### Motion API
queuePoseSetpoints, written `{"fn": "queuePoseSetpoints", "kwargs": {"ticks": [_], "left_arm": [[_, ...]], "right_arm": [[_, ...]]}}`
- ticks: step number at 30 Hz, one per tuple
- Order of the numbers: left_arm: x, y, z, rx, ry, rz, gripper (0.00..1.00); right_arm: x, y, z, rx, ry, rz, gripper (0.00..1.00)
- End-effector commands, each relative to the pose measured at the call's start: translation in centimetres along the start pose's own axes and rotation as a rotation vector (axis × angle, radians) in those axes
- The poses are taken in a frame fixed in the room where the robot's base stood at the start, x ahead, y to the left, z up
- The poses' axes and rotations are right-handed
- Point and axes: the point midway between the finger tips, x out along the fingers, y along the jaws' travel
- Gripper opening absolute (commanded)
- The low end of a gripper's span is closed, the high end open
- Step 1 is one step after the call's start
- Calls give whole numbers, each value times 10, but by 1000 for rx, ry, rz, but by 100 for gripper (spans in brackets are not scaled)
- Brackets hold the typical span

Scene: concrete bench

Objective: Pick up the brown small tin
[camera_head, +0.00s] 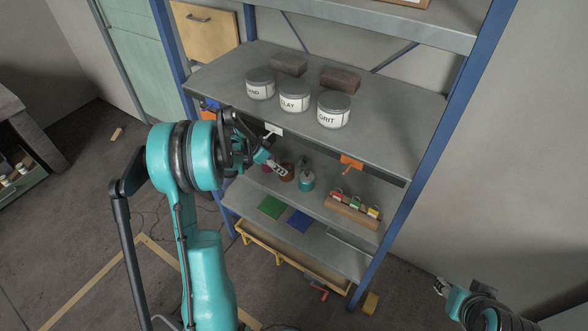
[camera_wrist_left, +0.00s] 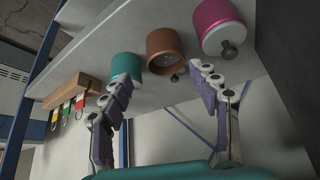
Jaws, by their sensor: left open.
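The brown small tin (camera_wrist_left: 164,47) stands on a grey shelf between a teal tin and a pink tin. In the head view the brown tin (camera_head: 287,174) is partly hidden by my left gripper (camera_head: 276,167), which reaches into the lower shelf. In the left wrist view my left gripper (camera_wrist_left: 161,80) is open, with its two fingers apart and the brown tin showing beyond and between the tips. Nothing is held. My right gripper (camera_head: 441,287) is at the lower right of the head view, far from the tin, too small to read.
The teal tin (camera_wrist_left: 127,66) and the pink tin (camera_wrist_left: 214,22) stand close on either side. A wooden rack (camera_head: 352,210) with coloured tags is further right. Labelled jars (camera_head: 294,104) stand on the shelf above. Green (camera_head: 271,207) and blue (camera_head: 299,221) squares lie in front.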

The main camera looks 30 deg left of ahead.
Motion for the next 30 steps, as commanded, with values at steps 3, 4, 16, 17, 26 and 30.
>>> {"fn": "queuePoseSetpoints", "kwargs": {"ticks": [3,4,16,17,26,30], "left_arm": [[10,-5,5,6,4,3,62],[13,-5,5,7,4,4,62],[61,-7,4,7,4,4,62],[66,-8,4,7,4,4,62],[82,-8,2,5,4,3,62],[81,-8,2,5,4,3,40]], "right_arm": [[2,0,2,0,0,0,40],[3,0,3,0,0,0,40],[22,0,16,0,0,0,40],[24,0,17,0,0,0,40],[27,0,19,0,0,0,40],[26,0,19,0,0,0,40]]}}
